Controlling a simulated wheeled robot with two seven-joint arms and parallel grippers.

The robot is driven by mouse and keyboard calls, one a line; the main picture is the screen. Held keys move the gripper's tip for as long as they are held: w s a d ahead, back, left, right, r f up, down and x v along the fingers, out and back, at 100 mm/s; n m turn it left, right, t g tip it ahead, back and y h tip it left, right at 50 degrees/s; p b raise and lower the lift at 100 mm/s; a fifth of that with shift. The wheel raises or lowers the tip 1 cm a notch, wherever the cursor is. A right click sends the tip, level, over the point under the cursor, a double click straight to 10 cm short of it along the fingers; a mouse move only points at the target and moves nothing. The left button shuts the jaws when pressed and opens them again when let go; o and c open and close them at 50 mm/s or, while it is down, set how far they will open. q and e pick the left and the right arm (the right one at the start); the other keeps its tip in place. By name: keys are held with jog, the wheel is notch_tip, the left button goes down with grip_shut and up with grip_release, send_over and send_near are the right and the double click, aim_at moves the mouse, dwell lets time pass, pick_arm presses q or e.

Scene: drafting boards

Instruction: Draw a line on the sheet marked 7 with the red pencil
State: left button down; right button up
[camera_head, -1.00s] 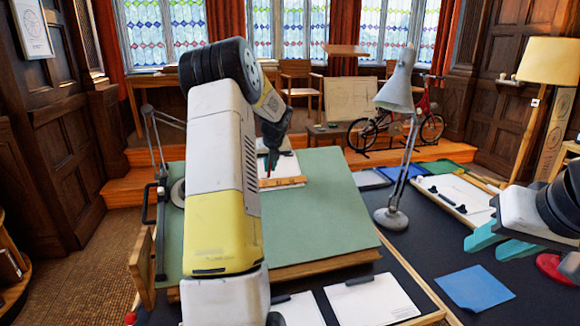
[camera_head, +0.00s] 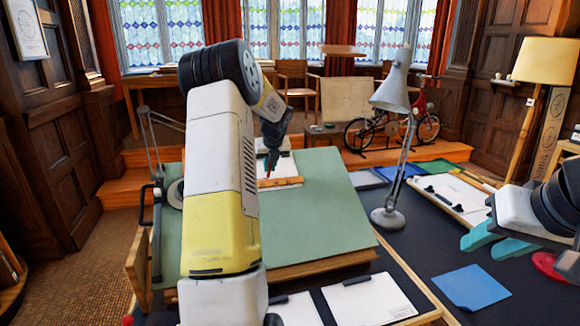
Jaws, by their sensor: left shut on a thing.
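My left gripper (camera_head: 273,154) reaches over the green drafting board (camera_head: 320,215), pointing down. It is shut on a thin red pencil (camera_head: 268,174), of which only a small part shows. The pencil's tip is over or at a white sheet (camera_head: 288,167) on the board; whether they touch cannot be told. My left arm hides part of this sheet, and no number or drawn line is readable on it. My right gripper (camera_head: 494,242), with teal fingers, is open and empty at the right, above the dark table.
A wooden strip (camera_head: 280,183) lies along the sheet's near edge. A grey lamp (camera_head: 389,218) stands right of the board. Clipped white sheets (camera_head: 368,300) lie in front, a blue sheet (camera_head: 470,287) front right, and a white board (camera_head: 455,192) back right.

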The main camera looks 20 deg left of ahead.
dwell(0.4)
pick_arm(q)
jog(key=shift+w+d, duration=0.25)
jog(key=shift+d, duration=0.1)
jog(key=shift+w+d, duration=0.7)
jog(key=shift+d, duration=0.2)
jog(key=shift+w+d, duration=0.65)
jog(key=shift+d, duration=0.25)
dwell(2.1)
jog(key=shift+w+d, duration=0.2)
jog(key=shift+d, duration=0.05)
dwell(0.3)
jog(key=shift+v, duration=2.5)
jog(key=w+v, duration=0.1)
jog(key=v, duration=0.6)
jog(key=shift+a+r, duration=0.3)
jog(key=shift+r, duration=0.3)
